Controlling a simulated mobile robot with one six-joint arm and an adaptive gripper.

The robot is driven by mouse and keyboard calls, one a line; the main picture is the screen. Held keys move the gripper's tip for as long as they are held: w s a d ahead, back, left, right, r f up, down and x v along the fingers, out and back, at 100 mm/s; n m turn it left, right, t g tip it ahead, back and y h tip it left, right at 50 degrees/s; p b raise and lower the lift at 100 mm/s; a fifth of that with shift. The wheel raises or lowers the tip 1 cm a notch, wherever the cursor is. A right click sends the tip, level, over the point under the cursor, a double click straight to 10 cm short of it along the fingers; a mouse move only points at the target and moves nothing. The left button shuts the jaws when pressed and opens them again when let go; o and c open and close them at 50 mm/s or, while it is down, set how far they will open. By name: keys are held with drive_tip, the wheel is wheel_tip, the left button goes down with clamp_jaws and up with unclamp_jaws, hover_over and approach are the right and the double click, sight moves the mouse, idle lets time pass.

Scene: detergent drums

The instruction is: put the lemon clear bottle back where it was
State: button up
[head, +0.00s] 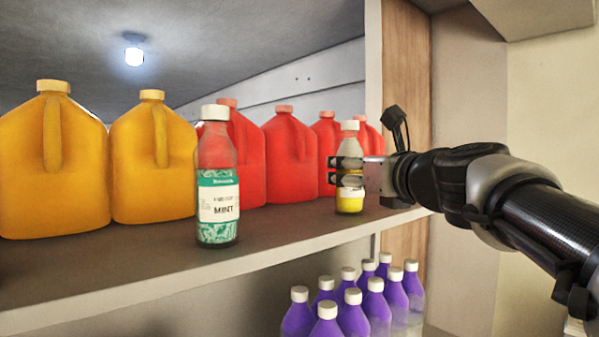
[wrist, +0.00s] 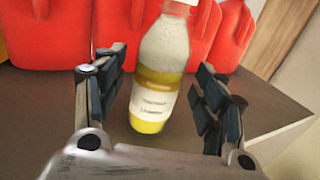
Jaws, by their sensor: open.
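The lemon clear bottle (head: 350,198) has a white cap, a clear upper part and a yellow lower part. It stands upright on the shelf at the right in the head view. My gripper (head: 348,171) reaches in from the right, its fingers at the bottle's middle. In the wrist view the bottle (wrist: 157,75) stands between the two open fingers of my gripper (wrist: 160,100), with a gap visible on each side. The bottle's base rests on the shelf. Part of its middle is hidden by the fingers in the head view.
A mint bottle (head: 217,180) stands to the left near the shelf (head: 140,275) front. Red jugs (head: 290,155) stand behind, and yellow jugs (head: 153,160) at the left. Several purple bottles (head: 353,315) stand below. A wooden panel (head: 405,70) is at the right. Bare shelf lies between the two bottles.

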drive_tip(key=b+v, duration=0.1)
drive_tip(key=v, duration=0.8)
drive_tip(key=shift+s, duration=0.2)
